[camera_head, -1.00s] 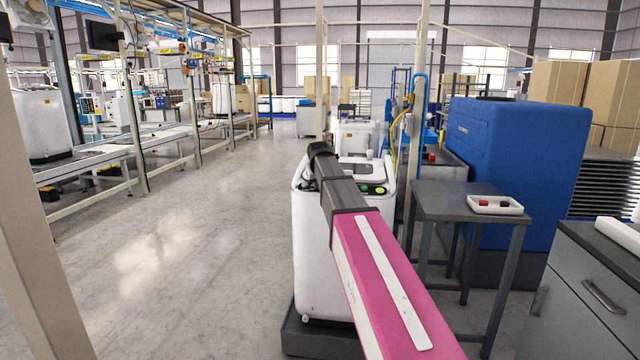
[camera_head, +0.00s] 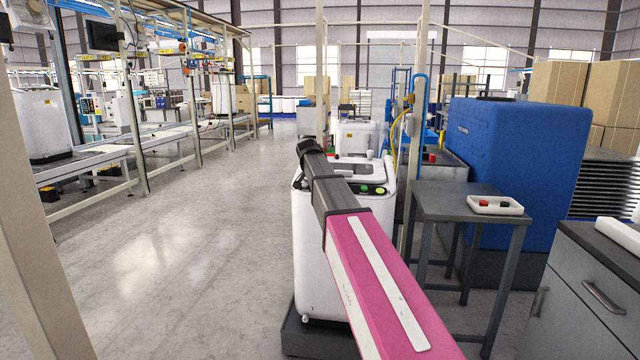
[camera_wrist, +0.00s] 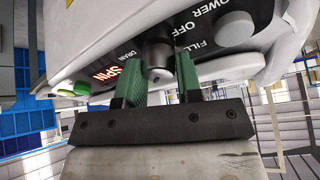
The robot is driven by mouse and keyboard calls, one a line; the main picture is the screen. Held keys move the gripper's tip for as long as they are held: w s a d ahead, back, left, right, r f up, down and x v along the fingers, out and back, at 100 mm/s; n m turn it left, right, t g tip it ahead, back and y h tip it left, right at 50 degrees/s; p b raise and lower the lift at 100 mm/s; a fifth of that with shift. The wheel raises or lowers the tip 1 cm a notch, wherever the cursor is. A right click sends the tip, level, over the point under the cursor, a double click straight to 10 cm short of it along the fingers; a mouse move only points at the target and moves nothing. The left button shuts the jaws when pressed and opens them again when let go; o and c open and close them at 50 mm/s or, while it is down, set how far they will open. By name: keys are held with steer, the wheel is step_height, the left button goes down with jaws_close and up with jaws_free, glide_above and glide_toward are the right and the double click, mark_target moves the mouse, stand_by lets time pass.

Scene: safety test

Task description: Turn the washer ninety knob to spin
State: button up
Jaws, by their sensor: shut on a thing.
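The washer (camera_head: 307,250) is a white top-loading tub on a dark base in the head view, partly covered by my arm. In the wrist view its black control panel (camera_wrist: 110,58) carries the words SPIN in red, DRAIN, FILL and POWER OFF. My gripper is shut on this knob. Which label the knob points at is not clear. My gripper and the knob are hidden in the head view.
Green buttons (camera_wrist: 72,90) and a round white knob (camera_wrist: 237,28) sit on the panel to either side of my fingers. A grey table (camera_head: 455,205) with a small tray (camera_head: 482,211) stands right of the washer. The floor at left is open.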

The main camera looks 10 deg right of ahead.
steer(key=shift+m, duration=0.7)
steer(key=o, duration=0.9)
steer(key=v, duration=1)
steer(key=shift+a+r, duration=0.25)
steer(key=shift+r, duration=0.1)
steer(key=shift+f, duration=0.1)
